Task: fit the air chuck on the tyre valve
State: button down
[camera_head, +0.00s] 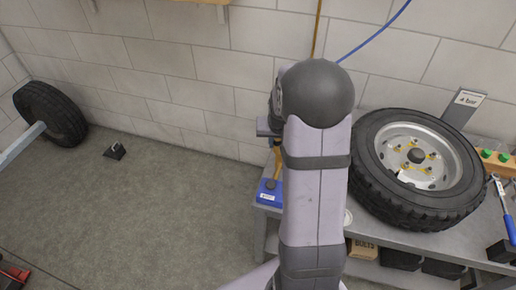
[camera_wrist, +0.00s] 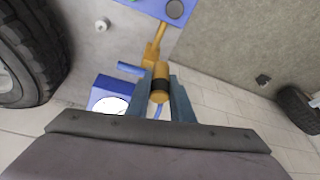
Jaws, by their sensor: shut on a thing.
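The air chuck (camera_wrist: 160,96) is an orange-yellow body with a black band and a blue lever. In the wrist view it sits between the two grey fingers of my gripper (camera_wrist: 161,80), which is shut on it. Its narrow orange end points to a blue block (camera_wrist: 150,6); I cannot tell whether they touch. In the head view the chuck's orange part (camera_head: 276,162) shows above the blue block (camera_head: 268,192) at the bench's left end. My arm hides most of the gripper there. The tyre (camera_head: 362,180) lies on the bench at right, around a silver rim; I cannot make out its valve.
The grey bench (camera_head: 450,240) also carries a "4 bar" sign (camera_head: 468,98), a wooden block with green caps (camera_head: 494,157) and a blue-handled tool (camera_head: 509,226). A blue hose (camera_head: 375,32) hangs at the wall. Another wheel (camera_head: 50,112) stands far left. Floor at left is mostly clear.

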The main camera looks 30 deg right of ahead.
jog(key=s+d+r+m+g+p, duration=0.1)
jog(key=s+d+m+p, duration=0.1)
jog(key=s+d, duration=0.3)
jog(key=s+d+r+m+h+p, duration=0.1)
jog(key=s+d+m+p, duration=0.2)
jog(key=d, duration=1.1)
jog(key=s+d+r+m+g+h+p, duration=0.1)
jog(key=s+d+m+p, duration=0.1)
jog(key=s+d, duration=0.6)
jog(key=shift+s+d+r+m+g+p, duration=0.15)
jog(key=shift+d+r+m+p, duration=0.05)
jog(key=shift+d+m, duration=0.25)
jog(key=shift+s+d+r+m+g+p, duration=0.15)
jog(key=shift+d+m, duration=0.2)
jog(key=shift+d, duration=0.1)
jog(key=s+d+m+p, duration=0.1)
jog(key=s+d+m, duration=0.1)
jog(key=s+d, duration=0.3)
jog(key=s, duration=0.3)
jog(key=shift+s+d+g+p, duration=0.25)
jog(key=shift+d+g+p, duration=0.1)
jog(key=shift+g, duration=0.05)
jog(key=shift+f+b, duration=1.5)
jog(key=shift+f, duration=1)
jog(key=shift+f+b, duration=0.15)
jog(key=shift+b, duration=0.2)
